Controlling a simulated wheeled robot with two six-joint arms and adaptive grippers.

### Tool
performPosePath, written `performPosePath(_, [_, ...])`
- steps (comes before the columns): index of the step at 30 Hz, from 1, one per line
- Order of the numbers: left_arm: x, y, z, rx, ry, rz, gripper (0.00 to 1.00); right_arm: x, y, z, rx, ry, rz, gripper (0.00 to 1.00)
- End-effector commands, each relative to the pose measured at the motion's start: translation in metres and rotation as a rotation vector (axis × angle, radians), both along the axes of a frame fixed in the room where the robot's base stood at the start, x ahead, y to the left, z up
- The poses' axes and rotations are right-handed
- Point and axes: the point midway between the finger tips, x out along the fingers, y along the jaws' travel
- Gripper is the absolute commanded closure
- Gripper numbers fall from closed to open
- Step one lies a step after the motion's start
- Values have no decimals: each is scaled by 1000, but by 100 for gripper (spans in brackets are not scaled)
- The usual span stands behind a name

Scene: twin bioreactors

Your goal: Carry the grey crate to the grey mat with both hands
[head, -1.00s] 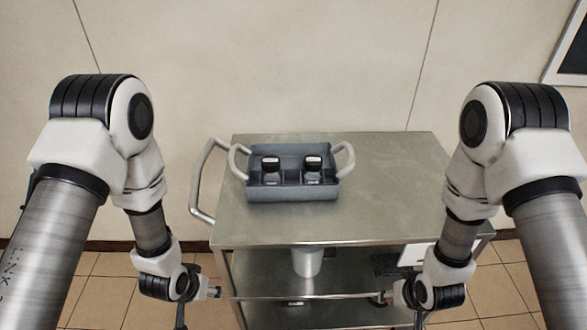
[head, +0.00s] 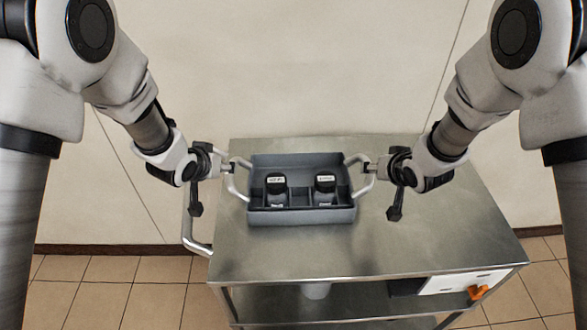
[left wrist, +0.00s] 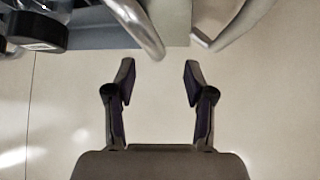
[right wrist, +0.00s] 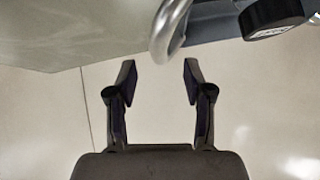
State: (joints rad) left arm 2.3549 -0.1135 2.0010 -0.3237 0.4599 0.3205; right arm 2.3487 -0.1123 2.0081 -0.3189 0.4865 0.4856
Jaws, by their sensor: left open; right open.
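The grey crate (head: 302,215) sits on the steel cart top. It has a pale looped handle at each end and holds two dark-capped bottles (head: 277,187) (head: 325,187). My left gripper (head: 229,168) is open at the left handle (head: 237,185); in the left wrist view, that handle (left wrist: 137,27) comes down close to the gap between the fingertips. My right gripper (head: 371,168) is open at the right handle (head: 358,187); in the right wrist view, the handle (right wrist: 168,30) bends just beyond the fingertips. I see no grey mat.
The cart top (head: 420,235) is bare in front of the crate and to its right. A cart push handle (head: 188,235) sticks out at the left. A white box with an orange part (head: 478,292) is at the lower right. A wall stands behind.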

Motion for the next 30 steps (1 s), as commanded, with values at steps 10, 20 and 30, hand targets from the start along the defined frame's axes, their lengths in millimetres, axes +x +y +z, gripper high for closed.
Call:
performPosePath(10, [0, 0, -1, 0, 1, 0, 46, 0, 0, -1, 0, 1, 0, 48])
performPosePath(20, [28, -6, -32, 1, 3, -1, 46, 29, 6, -31, 0, 2, -1, 48])
performPosePath(30, [53, -11, -56, 1, 3, 1, 46, 54, 11, -55, 0, 1, -1, 48])
